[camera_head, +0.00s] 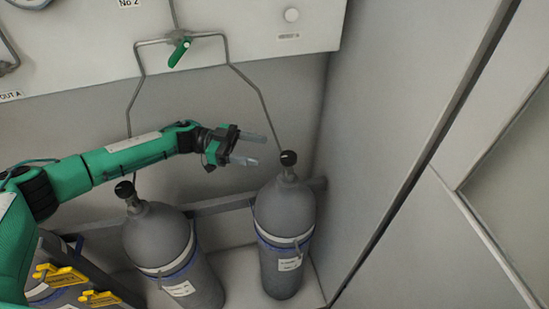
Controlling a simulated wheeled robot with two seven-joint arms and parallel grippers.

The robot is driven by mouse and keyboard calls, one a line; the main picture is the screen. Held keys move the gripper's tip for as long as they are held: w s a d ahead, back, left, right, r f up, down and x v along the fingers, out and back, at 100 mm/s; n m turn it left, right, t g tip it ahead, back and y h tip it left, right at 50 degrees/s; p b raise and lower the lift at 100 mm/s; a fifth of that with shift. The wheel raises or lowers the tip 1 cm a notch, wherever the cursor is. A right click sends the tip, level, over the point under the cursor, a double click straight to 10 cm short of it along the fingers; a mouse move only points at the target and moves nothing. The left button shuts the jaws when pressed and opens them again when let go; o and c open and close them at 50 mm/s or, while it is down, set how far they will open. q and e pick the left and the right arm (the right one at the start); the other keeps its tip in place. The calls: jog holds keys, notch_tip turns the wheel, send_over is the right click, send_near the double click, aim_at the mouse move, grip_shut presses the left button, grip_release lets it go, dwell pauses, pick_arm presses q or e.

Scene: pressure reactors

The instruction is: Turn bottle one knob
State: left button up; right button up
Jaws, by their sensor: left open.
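Two grey gas bottles stand upright against the back wall. The left bottle (158,236) has a black knob (124,189) on top. The right bottle (285,212) has a black knob (288,158) with a small white mark. I cannot read which one is bottle one. My left arm reaches in from the left, and my left gripper (254,149) is open and empty. Its fingers point right, to the left of the right bottle's knob and apart from it in the picture. The left bottle's knob is below my left forearm. My right gripper is not in view.
A thin pipe runs from each bottle up to a green-handled valve (179,52) on the white panel (250,25). A rail (218,204) runs behind the bottles. A grey wall (400,130) closes off the right. Yellow-tagged items (60,275) sit at lower left.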

pick_arm(q)
jog(key=shift+w+a, duration=0.15)
jog(key=shift+a, duration=0.55)
jog(key=shift+w+a, duration=0.1)
jog(key=shift+a, duration=0.55)
